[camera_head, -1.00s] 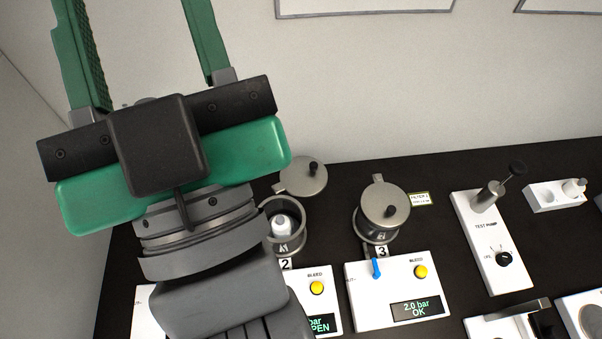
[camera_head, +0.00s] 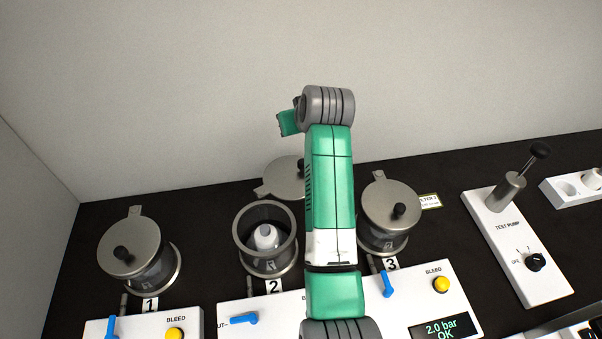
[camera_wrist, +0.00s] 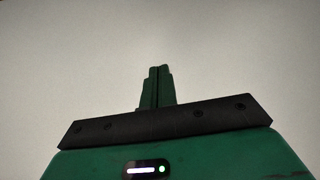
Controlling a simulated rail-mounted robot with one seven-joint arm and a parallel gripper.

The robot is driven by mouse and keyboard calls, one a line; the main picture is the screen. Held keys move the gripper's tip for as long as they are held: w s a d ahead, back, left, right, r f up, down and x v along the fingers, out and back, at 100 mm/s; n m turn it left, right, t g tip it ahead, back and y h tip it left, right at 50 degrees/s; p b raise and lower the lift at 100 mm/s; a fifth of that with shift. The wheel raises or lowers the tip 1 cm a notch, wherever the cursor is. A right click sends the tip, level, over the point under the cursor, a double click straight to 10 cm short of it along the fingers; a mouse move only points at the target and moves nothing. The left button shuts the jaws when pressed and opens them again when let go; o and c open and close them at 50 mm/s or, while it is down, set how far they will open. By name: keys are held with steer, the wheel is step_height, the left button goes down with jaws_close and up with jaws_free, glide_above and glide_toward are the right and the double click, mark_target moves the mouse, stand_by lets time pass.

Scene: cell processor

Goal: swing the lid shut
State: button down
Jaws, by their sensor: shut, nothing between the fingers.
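The lid of pot 2 (camera_head: 281,179) is a grey metal disc with a black knob. It is swung open behind pot 2 (camera_head: 243,238), its right part hidden by my arm. Pot 2 is open at the top, with a white bottle (camera_head: 266,237) inside. In the head view my gripper shows only as a green piece of its body beyond pot 2's lid, near the wall; its fingertips are hidden there. In the wrist view my gripper (camera_wrist: 159,71) has its fingers together with nothing between them, against plain grey wall. No lid shows in that view.
Pot 1 (camera_head: 152,275) at left and pot 3 (camera_head: 381,239) at right have lids on. My arm stands between pots 2 and 3. White bleed panels (camera_head: 213,318) with blue levers sit in front. A test pump (camera_head: 509,190) is at right; the wall (camera_head: 180,90) rises behind.

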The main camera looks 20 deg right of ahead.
steer(key=shift+g+y, duration=0.3)
steer(key=shift+g, duration=0.3)
steer(key=f, duration=0.3)
steer(key=d+f, duration=0.1)
steer(key=shift+s+d+f, duration=0.1)
steer(key=shift+s+f, duration=0.15)
steer(key=shift+s, duration=0.05)
steer(key=b, duration=0.5)
glide_above(296, 156)
steer(key=s, duration=0.1)
steer(key=f, duration=0.7)
steer(key=shift+s, duration=0.2)
steer(key=b+x, duration=0.2)
steer(key=b, duration=0.7)
steer(key=shift+f, duration=0.15)
step_height(296, 156, up, 2)
steer(key=p, duration=0.4)
steer(key=shift+s+p, duration=0.15)
steer(key=shift+p, duration=0.15)
steer(key=p, duration=0.4)
steer(key=shift+s, duration=0.3)
steer(key=s+p, duration=0.1)
steer(key=p, duration=0.2)
steer(key=shift+s, duration=0.1)
steer(key=shift+s+f, duration=0.3)
steer(key=shift+f, duration=0.05)
steer(key=shift+s+a, duration=0.25)
steer(key=shift+s, duration=0.45)
